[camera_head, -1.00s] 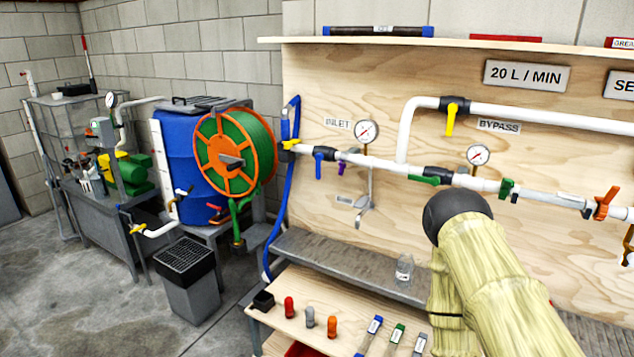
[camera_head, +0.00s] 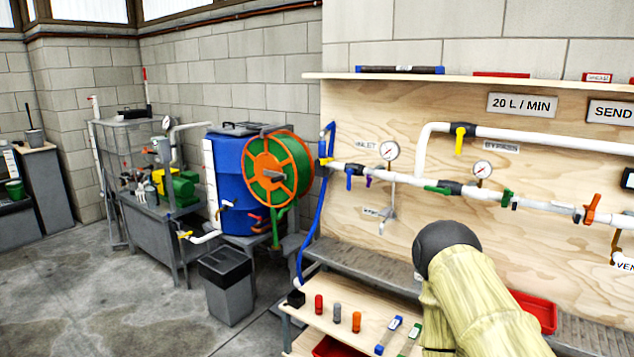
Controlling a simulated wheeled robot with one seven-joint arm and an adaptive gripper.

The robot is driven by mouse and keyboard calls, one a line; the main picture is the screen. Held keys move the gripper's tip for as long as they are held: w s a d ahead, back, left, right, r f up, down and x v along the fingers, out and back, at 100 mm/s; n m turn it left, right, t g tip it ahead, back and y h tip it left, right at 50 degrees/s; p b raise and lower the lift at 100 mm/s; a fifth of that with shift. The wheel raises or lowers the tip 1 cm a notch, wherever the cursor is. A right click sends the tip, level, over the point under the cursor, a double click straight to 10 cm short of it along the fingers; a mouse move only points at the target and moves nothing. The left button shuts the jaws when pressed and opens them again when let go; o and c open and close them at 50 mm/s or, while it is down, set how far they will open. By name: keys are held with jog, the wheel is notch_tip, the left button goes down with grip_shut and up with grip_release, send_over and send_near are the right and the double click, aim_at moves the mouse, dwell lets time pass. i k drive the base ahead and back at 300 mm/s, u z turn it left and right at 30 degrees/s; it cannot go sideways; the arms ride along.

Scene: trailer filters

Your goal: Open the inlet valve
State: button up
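The INLET label (camera_head: 366,146) is on the plywood board, beside a round pressure gauge (camera_head: 389,150). Below it, a blue valve handle (camera_head: 349,180) hangs down, across the white pipe (camera_head: 410,179). A small purple handle (camera_head: 368,181) hangs just to its right. A yellow handle (camera_head: 325,161) sits at the pipe's left end, by the blue hose. My arm, in a yellowish sleeve with a dark rounded joint, rises at the lower right, apart from the blue handle in the picture. My gripper is not in view.
A bench (camera_head: 375,322) with coloured plugs and tools stands below the board. A hose reel (camera_head: 273,172), blue barrel (camera_head: 229,190) and grey bin (camera_head: 227,294) are to the left. Open concrete floor (camera_head: 90,290) lies at the left front.

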aim_at(350, 172)
jog(key=u, duration=0.7)
jog(key=i, duration=1.2)
jog(key=z, duration=0.15)
